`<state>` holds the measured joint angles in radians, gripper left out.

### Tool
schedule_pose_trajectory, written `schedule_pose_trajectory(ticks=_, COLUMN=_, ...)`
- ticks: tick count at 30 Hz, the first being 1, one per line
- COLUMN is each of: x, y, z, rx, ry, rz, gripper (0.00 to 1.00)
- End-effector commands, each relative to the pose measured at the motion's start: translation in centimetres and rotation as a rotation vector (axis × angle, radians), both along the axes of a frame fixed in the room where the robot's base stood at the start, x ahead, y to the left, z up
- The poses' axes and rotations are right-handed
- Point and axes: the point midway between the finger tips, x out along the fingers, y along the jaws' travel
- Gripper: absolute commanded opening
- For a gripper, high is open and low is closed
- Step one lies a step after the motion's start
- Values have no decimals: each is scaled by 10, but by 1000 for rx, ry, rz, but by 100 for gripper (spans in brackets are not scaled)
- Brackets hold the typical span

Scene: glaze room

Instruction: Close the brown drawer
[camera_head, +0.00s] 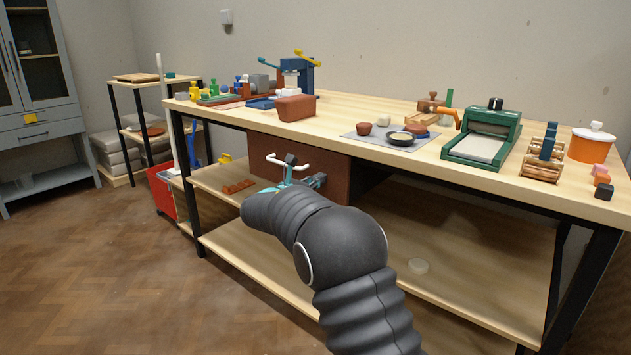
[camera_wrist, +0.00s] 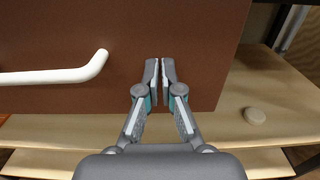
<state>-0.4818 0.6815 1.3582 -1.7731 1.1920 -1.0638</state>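The brown drawer (camera_head: 262,150) hangs under the wooden worktop, with a white bar handle (camera_head: 290,162) on its front. In the wrist view the drawer front (camera_wrist: 100,38) fills much of the picture and the handle (camera_wrist: 55,76) lies at the left. My gripper (camera_head: 291,172) is in front of the drawer face. In the wrist view its fingertips (camera_wrist: 160,68) are close together with nothing between them, right of the handle and apart from it. I cannot tell whether the tips touch the face. My arm hides part of the drawer's lower area. How far the drawer stands out is unclear.
The worktop (camera_head: 370,167) above holds a brown box (camera_head: 296,107), bowls on a grey mat (camera_head: 365,137) and a green roller press (camera_head: 483,138). A pale disc (camera_head: 418,266) lies on the lower shelf (camera_head: 470,290). A red bin (camera_head: 160,190) stands left. The floor at left is clear.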

Motion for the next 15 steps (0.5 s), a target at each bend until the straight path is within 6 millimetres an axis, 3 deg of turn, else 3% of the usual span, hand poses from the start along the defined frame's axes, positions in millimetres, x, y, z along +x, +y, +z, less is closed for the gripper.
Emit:
schedule_pose_trajectory(ticks=2, x=-3, y=0, z=3, rx=0, ry=-4, rz=-4, gripper=0)
schedule_pose_trajectory(ticks=8, x=-23, y=27, z=2, rx=-2, ry=-2, rz=2, gripper=0)
schedule_pose_trajectory(ticks=15, x=-63, y=56, z=0, rx=-1, ry=-2, rz=0, gripper=0)
